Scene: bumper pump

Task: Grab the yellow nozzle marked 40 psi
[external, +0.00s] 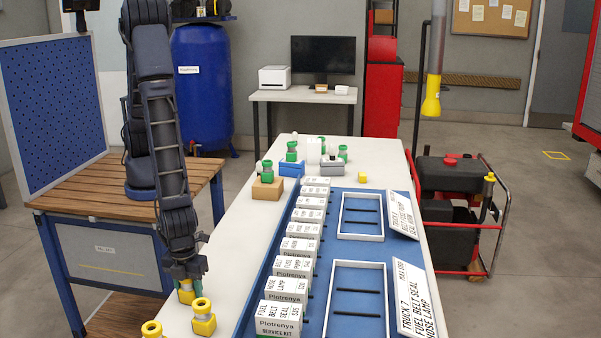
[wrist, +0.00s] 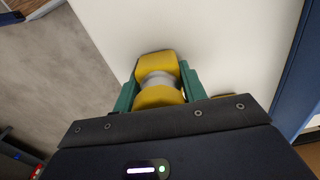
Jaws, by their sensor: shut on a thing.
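My gripper (external: 186,281) is at the near left end of the white table, pointing down. It is shut on a yellow nozzle (external: 186,296) with a grey middle. In the wrist view the same nozzle (wrist: 155,66) sits between the green fingers of my gripper (wrist: 158,86), over the white tabletop. Two more yellow nozzles stand close by, one just to the right (external: 203,318) and one nearer the camera (external: 152,329). No psi marking is readable on any of them, so I cannot tell which is the 40 psi one.
A row of white labelled boxes (external: 281,312) runs along the blue mat (external: 316,262), right of my gripper. White-framed trays (external: 360,216) and sign cards (external: 411,298) lie further right. Green-topped fittings (external: 292,151) stand at the far end. A wooden workbench (external: 100,186) is at left.

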